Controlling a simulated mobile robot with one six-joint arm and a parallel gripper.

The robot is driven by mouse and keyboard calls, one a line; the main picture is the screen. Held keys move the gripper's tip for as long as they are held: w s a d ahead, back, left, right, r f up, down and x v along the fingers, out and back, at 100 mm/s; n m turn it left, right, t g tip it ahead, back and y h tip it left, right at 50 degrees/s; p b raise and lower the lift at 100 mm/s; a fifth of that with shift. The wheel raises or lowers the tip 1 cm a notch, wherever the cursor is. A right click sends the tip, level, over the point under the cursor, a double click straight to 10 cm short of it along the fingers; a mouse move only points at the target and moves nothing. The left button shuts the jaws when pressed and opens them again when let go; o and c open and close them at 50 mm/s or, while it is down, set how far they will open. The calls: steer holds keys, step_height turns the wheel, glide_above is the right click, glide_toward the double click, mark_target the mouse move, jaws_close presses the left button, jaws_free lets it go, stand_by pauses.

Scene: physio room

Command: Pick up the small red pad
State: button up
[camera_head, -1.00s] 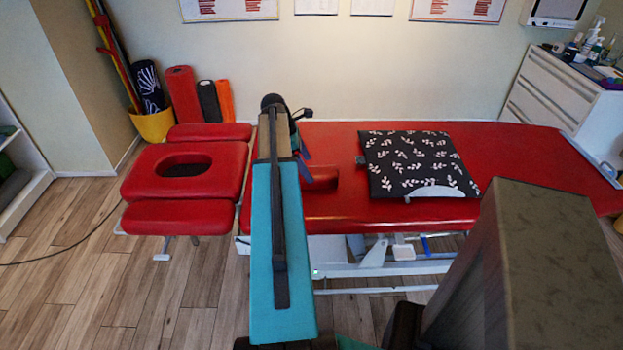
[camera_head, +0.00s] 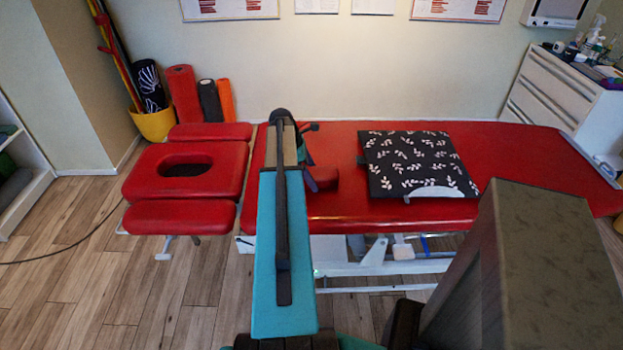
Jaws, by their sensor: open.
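The small red pad (camera_head: 325,178) lies on the red treatment table (camera_head: 348,212), near its left end. My arm and gripper hide its left part. My gripper (camera_head: 309,157) is at the far end of my teal arm link, just left of and over the pad's left side. Its jaws are open, and only part of them shows past the arm. I cannot tell whether they touch the pad.
A black cushion with white leaves (camera_head: 415,164) lies right of the pad. A red headrest with an oval hole (camera_head: 145,180) is at the left. A yellow bucket (camera_head: 155,125) with rolls stands behind it. A white drawer unit (camera_head: 550,95) stands back right.

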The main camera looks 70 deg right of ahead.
mark_target(314, 172)
steer(key=c, duration=1.2)
steer(key=shift+r, duration=0.2)
steer(key=shift+r, duration=0.8)
steer(key=shift+r+b, duration=0.45)
steer(key=shift+r, duration=0.35)
steer(key=w+a, duration=0.2)
steer(key=a, duration=0.2)
steer(key=w+a+r+b, duration=0.1)
steer(key=w+a, duration=0.2)
steer(key=a, duration=0.2)
steer(key=w+a+b, duration=0.1)
steer(key=w+a, duration=0.1)
steer(key=a, duration=0.3)
steer(key=shift+w+r, duration=0.25)
steer(key=shift+w, duration=0.05)
